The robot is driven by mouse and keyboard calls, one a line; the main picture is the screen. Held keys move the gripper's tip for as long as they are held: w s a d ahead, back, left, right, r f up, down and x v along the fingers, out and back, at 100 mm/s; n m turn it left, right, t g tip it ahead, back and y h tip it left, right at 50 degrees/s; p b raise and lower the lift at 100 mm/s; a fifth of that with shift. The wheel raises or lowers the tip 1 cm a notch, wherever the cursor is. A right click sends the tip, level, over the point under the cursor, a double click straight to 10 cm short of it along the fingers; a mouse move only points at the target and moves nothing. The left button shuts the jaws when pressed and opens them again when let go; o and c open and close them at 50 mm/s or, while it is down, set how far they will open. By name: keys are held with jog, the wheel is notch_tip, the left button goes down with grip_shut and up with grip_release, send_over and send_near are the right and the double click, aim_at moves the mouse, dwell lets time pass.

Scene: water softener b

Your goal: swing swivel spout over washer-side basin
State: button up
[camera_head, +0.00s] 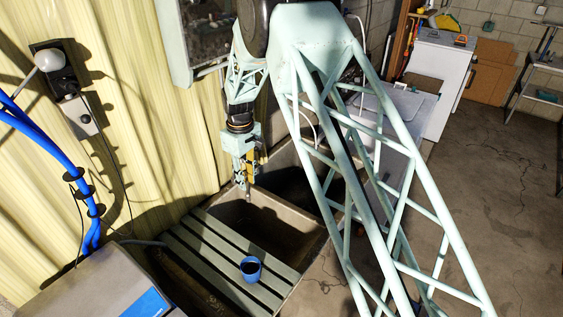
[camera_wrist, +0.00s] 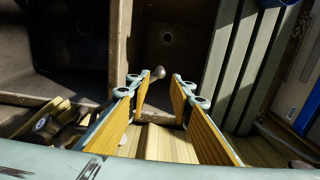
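A stone-coloured sink has a middle basin (camera_head: 262,222) and a darker far basin (camera_head: 292,188) towards the white appliance. In the wrist view, the middle basin (camera_wrist: 180,15) has a round drain, and the far basin (camera_wrist: 70,50) is left of a divider. A small metallic rounded end, probably the swivel spout (camera_wrist: 158,72), shows between my fingertips, on the middle basin's side of the divider. My gripper (camera_wrist: 161,77) is open, with yellow pads on both sides of it; contact cannot be told. In the head view, my gripper (camera_head: 246,184) hangs over the sink's wall side; the spout is hard to make out.
A slatted board (camera_head: 222,262) covers the near end of the sink and carries a blue cup (camera_head: 250,268). Corrugated wall panels (camera_head: 140,110) stand close on the left. A grey box (camera_head: 95,285) stands at lower left. A white appliance (camera_head: 437,75) stands beyond the sink.

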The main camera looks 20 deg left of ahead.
aim_at(248, 193)
jog(key=shift+f+b, duration=0.5)
jog(key=shift+f, duration=2.2)
jog(key=shift+o, duration=0.7)
jog(key=shift+d+f, duration=0.2)
jog(key=shift+f, duration=0.55)
jog(key=shift+s+a+r, duration=0.1)
jog(key=shift+s+a, duration=0.1)
jog(key=shift+a, duration=0.1)
jog(key=c, duration=0.7)
jog(key=o, duration=0.9)
jog(key=shift+w+d+r, duration=0.1)
jog(key=shift+w, duration=0.1)
jog(key=shift+r, duration=6.05)
